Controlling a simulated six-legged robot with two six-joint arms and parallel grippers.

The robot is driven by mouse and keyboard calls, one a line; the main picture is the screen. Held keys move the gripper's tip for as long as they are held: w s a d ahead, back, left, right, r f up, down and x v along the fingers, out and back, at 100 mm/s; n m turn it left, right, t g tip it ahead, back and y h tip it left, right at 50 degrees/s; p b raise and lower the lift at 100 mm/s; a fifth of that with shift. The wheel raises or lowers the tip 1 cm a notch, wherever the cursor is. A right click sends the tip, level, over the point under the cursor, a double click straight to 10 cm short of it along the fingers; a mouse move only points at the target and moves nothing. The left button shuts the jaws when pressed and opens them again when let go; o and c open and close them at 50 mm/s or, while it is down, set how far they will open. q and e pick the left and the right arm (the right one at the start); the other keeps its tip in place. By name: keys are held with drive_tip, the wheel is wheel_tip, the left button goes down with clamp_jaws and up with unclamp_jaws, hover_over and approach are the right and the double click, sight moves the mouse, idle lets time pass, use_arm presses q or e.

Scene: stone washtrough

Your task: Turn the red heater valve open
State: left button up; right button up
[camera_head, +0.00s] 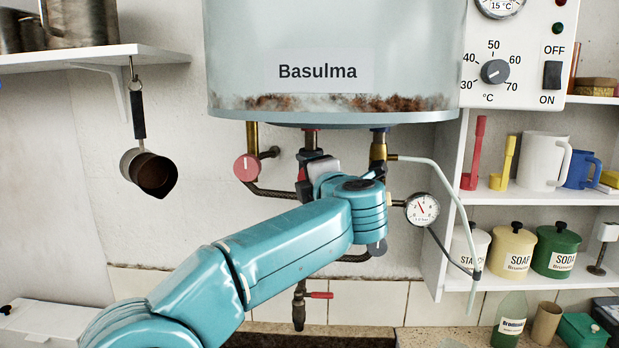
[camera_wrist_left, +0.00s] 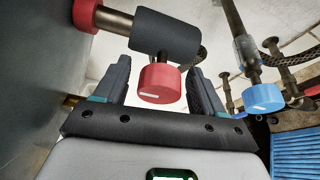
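In the wrist view a round red knob (camera_wrist_left: 158,84) with a white mark hangs below a dark grey cylinder on a brass pipe. My left gripper (camera_wrist_left: 160,88) is open, with one finger on each side of this knob; gaps show between fingers and knob. In the head view a round red valve knob (camera_head: 247,168) with a white mark sits on a brass pipe under the white heater (camera_head: 335,60). My left gripper (camera_head: 308,165) is under the heater's middle pipe, partly hidden by my teal arm. My right gripper is not shown.
A blue knob (camera_wrist_left: 263,97) is at right in the wrist view. In the head view a pressure gauge (camera_head: 422,209) and pale hose (camera_head: 440,175) are right of the gripper. A red-handled tap (camera_head: 300,305) is below. A saucepan (camera_head: 150,170) hangs at left.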

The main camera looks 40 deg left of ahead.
use_arm(q)
drive_tip(key=b+v, duration=0.3)
drive_tip(key=v, duration=1.3)
drive_tip(key=shift+s+d, duration=0.1)
drive_tip(key=shift+d, duration=0.05)
drive_tip(key=shift+s, duration=0.1)
